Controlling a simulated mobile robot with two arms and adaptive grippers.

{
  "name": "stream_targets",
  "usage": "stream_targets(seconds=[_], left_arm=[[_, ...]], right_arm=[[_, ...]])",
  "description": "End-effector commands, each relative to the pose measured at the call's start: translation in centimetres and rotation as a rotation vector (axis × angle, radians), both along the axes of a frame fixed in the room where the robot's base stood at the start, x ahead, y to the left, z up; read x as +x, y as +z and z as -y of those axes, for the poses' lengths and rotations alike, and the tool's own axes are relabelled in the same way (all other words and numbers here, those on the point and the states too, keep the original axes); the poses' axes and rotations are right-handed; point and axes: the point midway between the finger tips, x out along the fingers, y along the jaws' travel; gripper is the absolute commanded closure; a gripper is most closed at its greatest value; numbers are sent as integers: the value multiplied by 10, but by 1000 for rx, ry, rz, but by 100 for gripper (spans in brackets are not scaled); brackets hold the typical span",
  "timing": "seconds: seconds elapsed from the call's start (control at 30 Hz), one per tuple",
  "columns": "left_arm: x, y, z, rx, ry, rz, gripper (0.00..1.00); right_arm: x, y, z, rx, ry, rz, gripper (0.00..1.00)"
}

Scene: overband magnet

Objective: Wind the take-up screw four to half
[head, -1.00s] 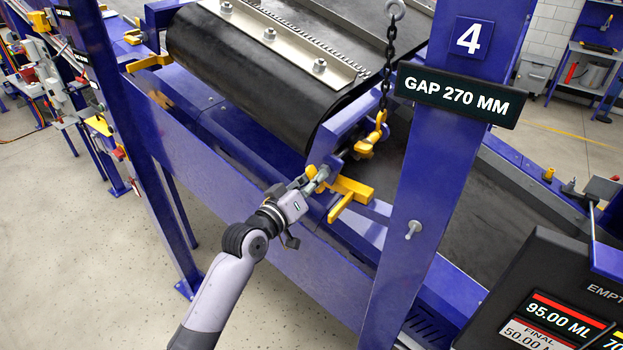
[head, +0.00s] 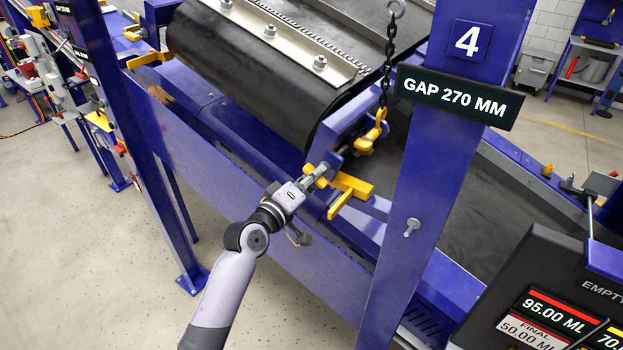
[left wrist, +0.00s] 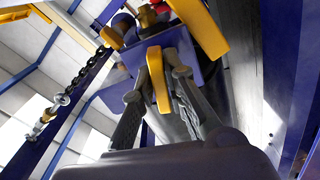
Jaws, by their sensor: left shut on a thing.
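The take-up screw's yellow handle (left wrist: 158,82) stands between the two fingers of my left gripper (left wrist: 158,95) in the left wrist view. In the head view my left gripper (head: 314,178) is shut on it at the end of the black-belted drum, left of post 4 (head: 432,150). The fingers hide much of the screw in the head view. A sign on the post (head: 458,97) reads GAP 270 MM. My right gripper is in neither view.
A yellow bracket (head: 350,186) lies just right of my left gripper. A chain (head: 388,70) with a yellow hook hangs beside the post. The black drum (head: 255,85) is above and left. A display box (head: 560,300) stands at lower right.

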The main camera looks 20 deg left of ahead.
Motion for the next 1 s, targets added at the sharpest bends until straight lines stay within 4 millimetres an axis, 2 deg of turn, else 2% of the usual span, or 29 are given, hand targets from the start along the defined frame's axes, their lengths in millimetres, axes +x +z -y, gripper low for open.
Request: stream_targets(seconds=[0.23, 0.53, 0.63, 0.67, 1.0], left_arm=[[0, 1, -1, -337, 3, -119, 100], [0, 1, -1, -365, 1, -131, 100], [0, 1, -1, -447, 2, -159, 100], [0, 1, -1, -435, 2, -156, 86], [0, 0, -1, -430, 1, -156, 64]], right_arm=[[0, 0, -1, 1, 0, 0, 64], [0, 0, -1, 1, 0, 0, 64], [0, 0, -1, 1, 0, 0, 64], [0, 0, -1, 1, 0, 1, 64], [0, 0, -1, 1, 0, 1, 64]])
